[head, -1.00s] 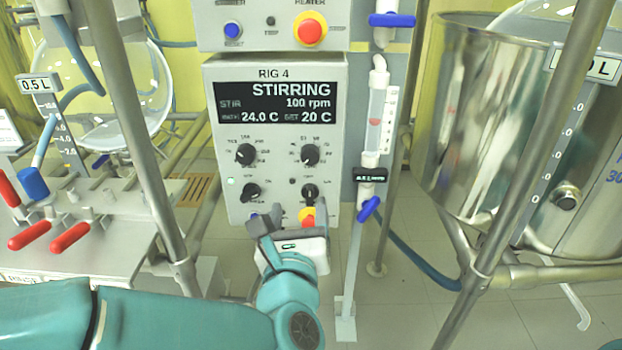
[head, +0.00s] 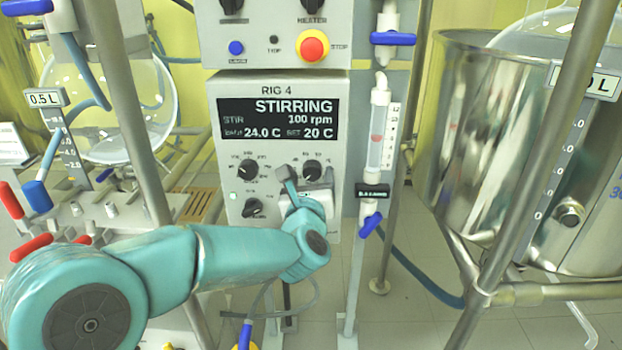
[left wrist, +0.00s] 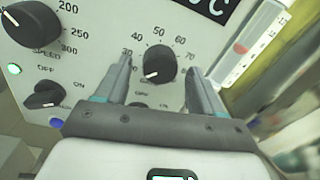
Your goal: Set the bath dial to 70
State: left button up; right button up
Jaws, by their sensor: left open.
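The bath dial (head: 312,170) is the black upper right knob on the RIG 4 panel (head: 225,110). It shows whole in the left wrist view (left wrist: 160,63), its white mark at the lower left, below the 30. The display (head: 280,119) reads STIRRING, 100 rpm, bath 24.0 C, set 20 C. My left gripper (head: 306,181) is open in front of the panel. In the left wrist view its fingers (left wrist: 160,68) stand on either side of the dial with gaps; I cannot tell how close the tips are to the panel. My right gripper is not in view.
The speed dial (head: 248,170) and a lower left knob (head: 252,207) are left of the bath dial. A red stop button (head: 312,46) is above. A flow tube (head: 379,135) with blue valves stands right of the panel, then a steel vessel (head: 480,130) and frame poles.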

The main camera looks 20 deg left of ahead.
pick_arm(q)
jog(key=shift+w, duration=0.15)
jog(key=c, duration=1.1)
jog(key=shift+o, duration=0.2)
